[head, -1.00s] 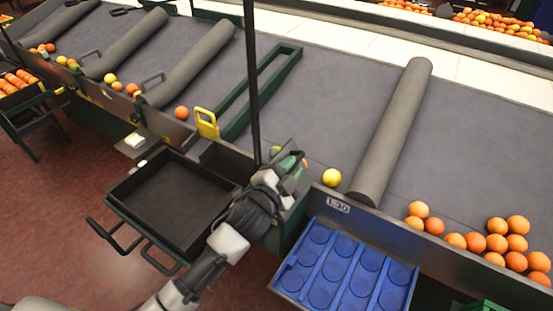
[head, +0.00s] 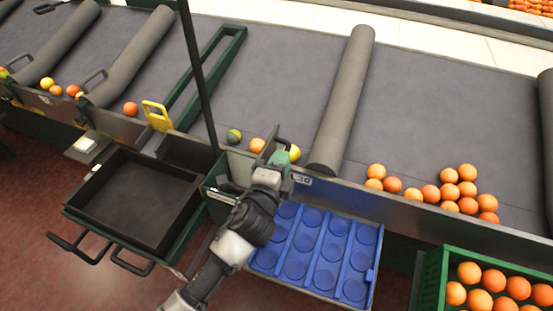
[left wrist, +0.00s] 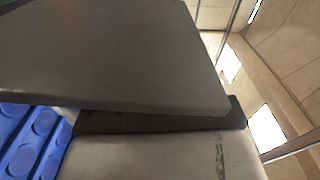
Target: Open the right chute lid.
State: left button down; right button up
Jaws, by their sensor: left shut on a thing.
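My left gripper (head: 279,158) is over the belt's front metal edge, just left of the small white label and above the blue cupped tray. It is shut on a thin dark piece (head: 270,141) that stands up at the belt edge and looks like the chute lid's handle. The gripper hides much of this piece, and I cannot tell how far the lid is tilted. In the left wrist view a dark bar (left wrist: 160,121) lies between a grey-green slab above and a pale grey block below. My right gripper is not in view.
The blue cupped tray (head: 318,250) hangs below the belt edge. A black open bin (head: 108,168) stands to the left. An orange (head: 257,145) and a yellow fruit (head: 294,153) lie close behind the gripper. A green crate of oranges (head: 432,277) is at lower right.

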pick_arm(q)
jog(key=shift+f, duration=0.3)
jog(key=c, duration=1.3)
grip_release()
jog(key=shift+o, duration=0.9)
jog(key=shift+r, duration=0.1)
jog(key=b+v, duration=0.1)
jog(key=v, duration=0.9)
jog(key=shift+s+b, duration=0.3)
jog(key=shift+s, duration=0.1)
jog(key=shift+a, duration=0.2)
